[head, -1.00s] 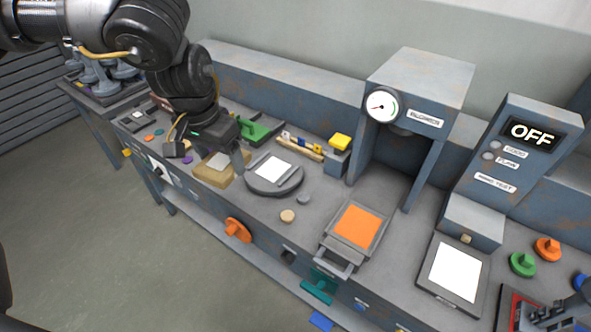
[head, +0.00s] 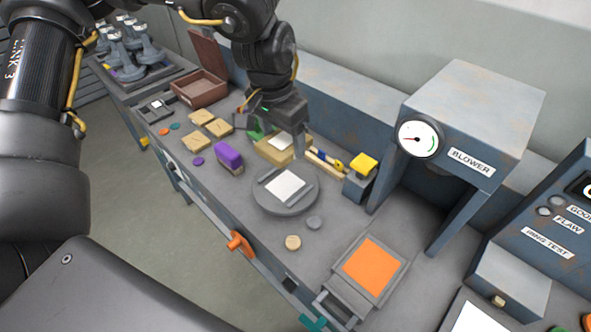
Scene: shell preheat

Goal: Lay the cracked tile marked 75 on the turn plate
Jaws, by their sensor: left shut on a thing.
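My left gripper (head: 280,133) points down over a tan block (head: 270,154) behind the turn plate. It is shut on a pale tile (head: 281,142) at the top of that block. The dark fingers partly hide the tile; I cannot read a number or see a crack. I cannot tell whether the tile touches the block. The turn plate (head: 286,207) is a round grey disc, with a white square between two grey bars on top. My right gripper is not in view.
A purple block (head: 229,156) and several tan blocks (head: 218,128) lie left of the plate. A brown open box (head: 198,92) stands further back. A yellow-topped block (head: 363,165) and the blower housing (head: 455,110) stand right. An orange-topped tray (head: 370,266) lies in front.

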